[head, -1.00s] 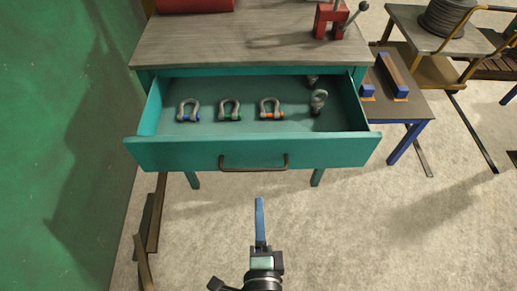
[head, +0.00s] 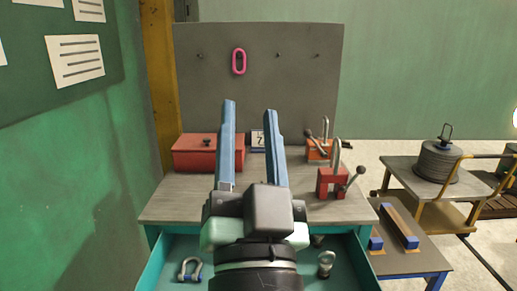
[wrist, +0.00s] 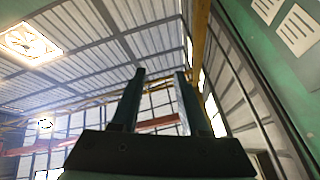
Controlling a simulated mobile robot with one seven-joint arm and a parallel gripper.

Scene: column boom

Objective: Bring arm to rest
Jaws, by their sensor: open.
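My gripper (head: 250,105) stands upright in the middle of the head view, its two blue fingers apart and nothing between them. It is raised in front of the workbench (head: 165,207) and hides part of the bench top and of the drawer. In the wrist view my gripper (wrist: 160,72) points up at the ceiling, its fingers open and empty.
The teal drawer (head: 152,272) is open below my arm. A shackle (head: 190,269) and an eye bolt (head: 326,262) lie in it. A pink link (head: 238,61) hangs on the grey board (head: 295,80).

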